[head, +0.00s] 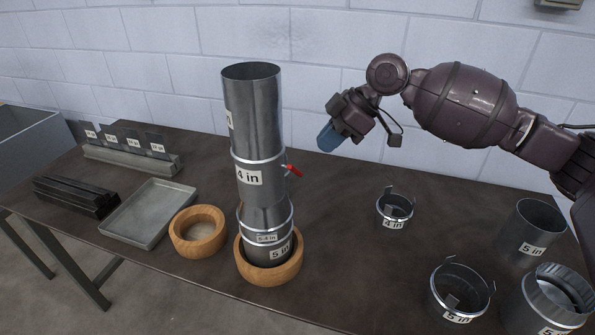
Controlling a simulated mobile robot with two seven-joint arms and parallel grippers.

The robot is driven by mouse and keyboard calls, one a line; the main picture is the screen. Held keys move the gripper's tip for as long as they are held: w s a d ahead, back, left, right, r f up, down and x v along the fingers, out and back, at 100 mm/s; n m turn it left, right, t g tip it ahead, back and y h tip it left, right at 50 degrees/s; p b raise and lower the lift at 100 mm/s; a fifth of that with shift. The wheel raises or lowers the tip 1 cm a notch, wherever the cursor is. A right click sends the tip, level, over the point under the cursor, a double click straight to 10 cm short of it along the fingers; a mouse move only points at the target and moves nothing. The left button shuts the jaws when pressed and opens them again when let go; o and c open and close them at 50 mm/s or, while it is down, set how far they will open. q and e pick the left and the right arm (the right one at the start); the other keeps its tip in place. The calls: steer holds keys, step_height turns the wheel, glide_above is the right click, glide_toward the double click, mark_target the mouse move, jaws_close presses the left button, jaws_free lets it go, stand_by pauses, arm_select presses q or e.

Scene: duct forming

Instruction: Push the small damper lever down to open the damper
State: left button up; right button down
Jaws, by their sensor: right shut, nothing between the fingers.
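The damper lever (293,172) is small and red. It sticks out from the right side of the duct stack, just beside the "4 in" label, and slants down to the right. The metal duct stack (253,110) stands upright in a wooden ring (268,286), with a "5 in" piece at its bottom. My right gripper (327,142) has blue fingertips and is shut and empty. It is up and to the right of the lever in the picture, apart from it, pointing down and left. My left gripper is not in view.
A second wooden ring (199,230) and a metal tray (148,213) lie left of the stack. A "4 in" collar (395,212), a "5 in" collar (461,303) and a "5 in" duct (532,232) stand at right. The table between stack and collars is clear.

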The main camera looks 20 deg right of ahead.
steer(key=shift+f, duration=0.1)
